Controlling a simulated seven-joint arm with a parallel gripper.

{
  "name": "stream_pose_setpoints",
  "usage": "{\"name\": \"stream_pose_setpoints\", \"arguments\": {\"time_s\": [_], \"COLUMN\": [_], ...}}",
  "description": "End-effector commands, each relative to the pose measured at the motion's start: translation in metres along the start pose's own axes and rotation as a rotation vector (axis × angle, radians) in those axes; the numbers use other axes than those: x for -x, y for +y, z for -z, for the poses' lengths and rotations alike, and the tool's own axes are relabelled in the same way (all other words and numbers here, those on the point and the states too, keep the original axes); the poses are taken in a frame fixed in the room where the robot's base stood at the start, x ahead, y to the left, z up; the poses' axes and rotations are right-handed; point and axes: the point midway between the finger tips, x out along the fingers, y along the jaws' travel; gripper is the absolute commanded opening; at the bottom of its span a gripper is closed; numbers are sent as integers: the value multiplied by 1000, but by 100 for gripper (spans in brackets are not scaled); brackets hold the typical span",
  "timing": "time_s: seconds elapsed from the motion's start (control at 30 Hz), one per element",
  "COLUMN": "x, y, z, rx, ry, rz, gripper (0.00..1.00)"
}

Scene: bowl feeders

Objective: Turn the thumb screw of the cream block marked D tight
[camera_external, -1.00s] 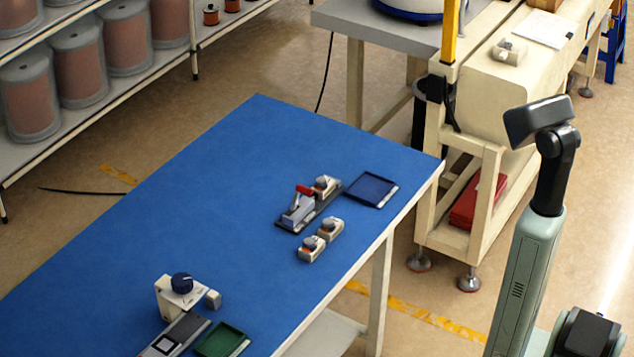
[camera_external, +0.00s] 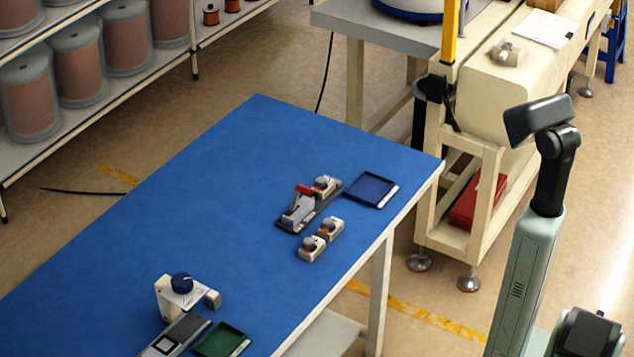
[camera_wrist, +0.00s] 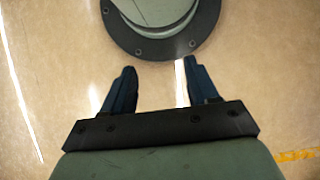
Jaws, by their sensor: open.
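Two small cream blocks, a front one (camera_external: 311,248) and a rear one (camera_external: 331,228), sit side by side on the blue table, each with a grey knob on top. Another cream block (camera_external: 325,185) sits at the far end of a dark fixture (camera_external: 293,223) with a red-handled clamp. A further small block (camera_external: 213,299) is beside the cream unit with the blue dial. Letters are too small to read, so I cannot tell which block is D. My gripper (camera_wrist: 158,75) is open and empty above the floor in the wrist view; it is not visible in the external view.
A blue tray (camera_external: 372,190) lies right of the fixture. A green tray (camera_external: 220,341) and a grey device (camera_external: 178,335) are at the table's near end, by the blue-dial unit (camera_external: 170,297). The table's (camera_external: 220,200) middle and left are clear. A cream machine stands behind right.

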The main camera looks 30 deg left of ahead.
Motion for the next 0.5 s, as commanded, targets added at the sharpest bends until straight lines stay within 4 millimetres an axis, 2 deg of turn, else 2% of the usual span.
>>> {"name": "stream_pose_setpoints", "arguments": {"time_s": [0.1, 0.5], "x": [31, 140], "y": [0, -7], "z": [24, 91], "rx": [1, 28], "ry": [63, 262], "rz": [0, -8], "gripper": [59, 59]}}
